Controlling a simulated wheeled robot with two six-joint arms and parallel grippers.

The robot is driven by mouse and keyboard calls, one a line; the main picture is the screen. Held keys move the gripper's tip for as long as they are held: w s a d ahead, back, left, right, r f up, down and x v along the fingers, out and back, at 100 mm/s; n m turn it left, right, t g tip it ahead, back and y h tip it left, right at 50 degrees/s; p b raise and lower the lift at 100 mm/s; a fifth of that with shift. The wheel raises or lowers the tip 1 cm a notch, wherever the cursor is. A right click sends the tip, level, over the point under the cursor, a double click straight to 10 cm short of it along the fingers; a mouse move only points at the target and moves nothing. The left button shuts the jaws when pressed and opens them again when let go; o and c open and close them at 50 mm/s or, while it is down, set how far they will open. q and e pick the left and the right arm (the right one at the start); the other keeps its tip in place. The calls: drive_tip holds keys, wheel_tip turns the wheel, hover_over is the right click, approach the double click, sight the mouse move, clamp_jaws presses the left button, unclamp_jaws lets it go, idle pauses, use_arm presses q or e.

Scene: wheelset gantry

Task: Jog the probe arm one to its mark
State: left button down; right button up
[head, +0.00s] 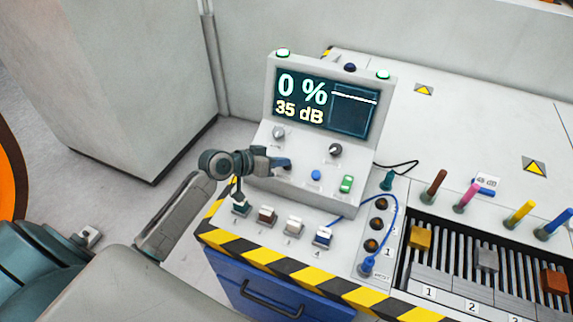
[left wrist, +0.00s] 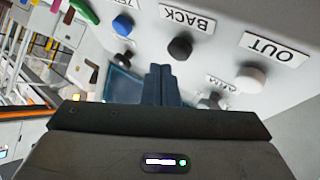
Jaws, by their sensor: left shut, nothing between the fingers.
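The grey console (head: 385,75) has a screen (head: 326,104) reading "0 %" and "35 dB" with a line trace beside. My left gripper (head: 286,166) is shut and empty in front of the console's sloped panel. In the left wrist view its fingertips (left wrist: 160,70) point just below the black BACK button (left wrist: 180,47), with a visible gap. The white OUT button (left wrist: 250,77) is to the right, and the ARM knob (left wrist: 210,101) is partly hidden. In the head view my gripper covers OUT and BACK. I cannot tell which part is probe arm one. My right gripper is not in view.
A blue cable (head: 397,215) loops beside sockets. Slotted rails (head: 455,245) with numbered blocks lie to the right.

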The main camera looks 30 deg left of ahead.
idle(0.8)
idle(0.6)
use_arm(q)
drive_tip(key=shift+w+f+b, duration=0.2)
drive_tip(key=shift+f+b, duration=0.2)
